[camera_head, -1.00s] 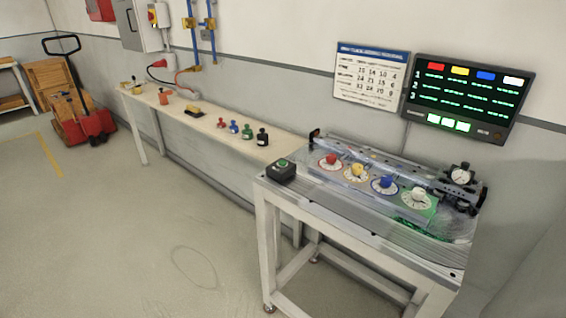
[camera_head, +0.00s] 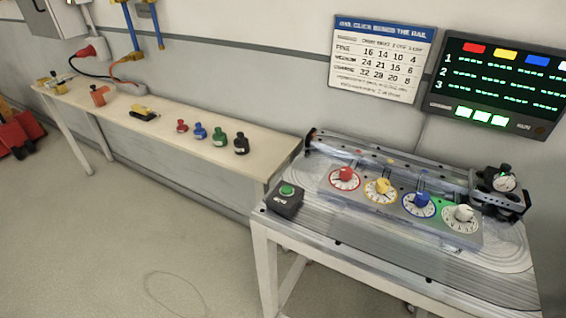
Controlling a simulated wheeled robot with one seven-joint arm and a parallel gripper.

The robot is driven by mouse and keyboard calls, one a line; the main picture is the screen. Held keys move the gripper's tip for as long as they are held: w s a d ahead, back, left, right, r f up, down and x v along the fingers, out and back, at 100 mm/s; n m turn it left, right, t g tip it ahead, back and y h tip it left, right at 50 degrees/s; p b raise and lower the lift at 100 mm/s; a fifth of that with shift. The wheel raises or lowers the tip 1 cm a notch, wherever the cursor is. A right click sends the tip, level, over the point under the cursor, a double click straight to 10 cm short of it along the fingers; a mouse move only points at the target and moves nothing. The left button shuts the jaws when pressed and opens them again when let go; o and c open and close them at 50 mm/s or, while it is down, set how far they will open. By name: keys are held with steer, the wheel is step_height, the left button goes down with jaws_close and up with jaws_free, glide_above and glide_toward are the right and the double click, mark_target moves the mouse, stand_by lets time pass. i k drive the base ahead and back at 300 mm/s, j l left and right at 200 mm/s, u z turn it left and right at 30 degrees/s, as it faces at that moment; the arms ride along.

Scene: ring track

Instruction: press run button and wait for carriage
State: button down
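The run button (camera_head: 287,190) is green and sits on a small dark box at the near left corner of the machine table (camera_head: 300,231). The carriage (camera_head: 500,190) looks to be the dark block with a round dial gauge at the right end of the rail (camera_head: 400,166); I cannot be sure of this. In front of the rail is a panel with four dials, whose knobs are red (camera_head: 346,174), yellow (camera_head: 382,185), blue (camera_head: 421,201) and white (camera_head: 463,213). My gripper is not in view, and nothing touches the button.
A number chart (camera_head: 383,65) and a dark screen (camera_head: 497,95) with green text hang above the table.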

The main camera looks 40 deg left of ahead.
mark_target(285, 190)
steer(key=j+z, duration=0.1)
steer(key=j, duration=0.4)
steer(key=j+z, duration=0.15)
steer(key=j, duration=0.4)
steer(key=j+z, duration=0.1)
steer(key=j, duration=0.4)
steer(key=k+j+z, duration=0.1)
steer(key=j, duration=0.4)
steer(key=k+j+z, duration=0.1)
steer(key=j, duration=0.4)
steer(key=k+j+z, duration=0.15)
steer(key=j, duration=0.35)
